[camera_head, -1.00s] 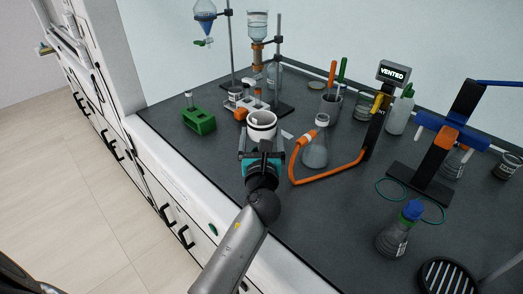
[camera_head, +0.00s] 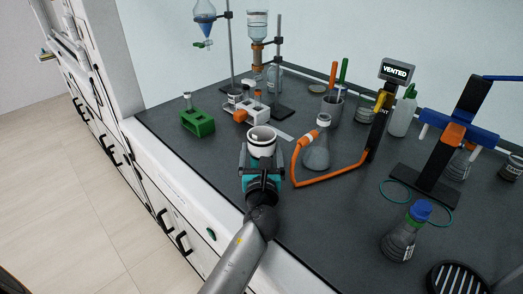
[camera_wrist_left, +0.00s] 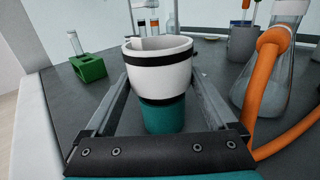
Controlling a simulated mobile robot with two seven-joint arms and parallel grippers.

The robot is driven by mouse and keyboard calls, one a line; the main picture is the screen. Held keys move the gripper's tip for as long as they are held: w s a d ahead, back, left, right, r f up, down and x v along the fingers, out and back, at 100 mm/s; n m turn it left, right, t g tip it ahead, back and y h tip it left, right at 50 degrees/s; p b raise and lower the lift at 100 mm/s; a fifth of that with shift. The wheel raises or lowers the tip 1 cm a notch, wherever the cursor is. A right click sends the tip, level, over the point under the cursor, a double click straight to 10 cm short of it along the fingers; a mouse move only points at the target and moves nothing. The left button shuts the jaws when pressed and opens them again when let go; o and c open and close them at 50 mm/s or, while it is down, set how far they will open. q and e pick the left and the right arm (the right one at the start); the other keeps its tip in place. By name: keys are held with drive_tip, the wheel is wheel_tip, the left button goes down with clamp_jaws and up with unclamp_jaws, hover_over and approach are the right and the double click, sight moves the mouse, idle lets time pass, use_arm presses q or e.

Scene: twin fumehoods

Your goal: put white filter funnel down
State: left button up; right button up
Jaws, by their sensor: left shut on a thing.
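The white filter funnel (camera_head: 261,143) is a short white cup with a dark band. In the left wrist view the funnel (camera_wrist_left: 160,72) is upright between my fingers, with a teal part below its lower dark ring. My left gripper (camera_head: 261,158) is shut on it, over the dark bench top near the front edge. Whether its base touches the bench cannot be told, as the gripper hides it in the head view. My right gripper is not in view.
A conical flask (camera_head: 317,152) with an orange hose (camera_head: 330,179) stands close to the right. A green block (camera_head: 197,122) is at the left, and a white rack (camera_head: 246,106) stands behind. Bare bench (camera_head: 215,150) lies left of the gripper.

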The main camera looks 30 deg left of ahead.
use_arm(q)
drive_tip(key=o, duration=1.2)
drive_tip(key=shift+r, duration=0.15)
drive_tip(key=shift+r+p, duration=0.35)
drive_tip(key=shift+p, duration=0.05)
drive_tip(key=shift+s+d+r, duration=0.1)
drive_tip(key=shift+s+r, duration=0.1)
drive_tip(key=v, duration=1.1)
drive_tip(key=shift+s+d, duration=0.1)
drive_tip(key=shift+s, duration=0.15)
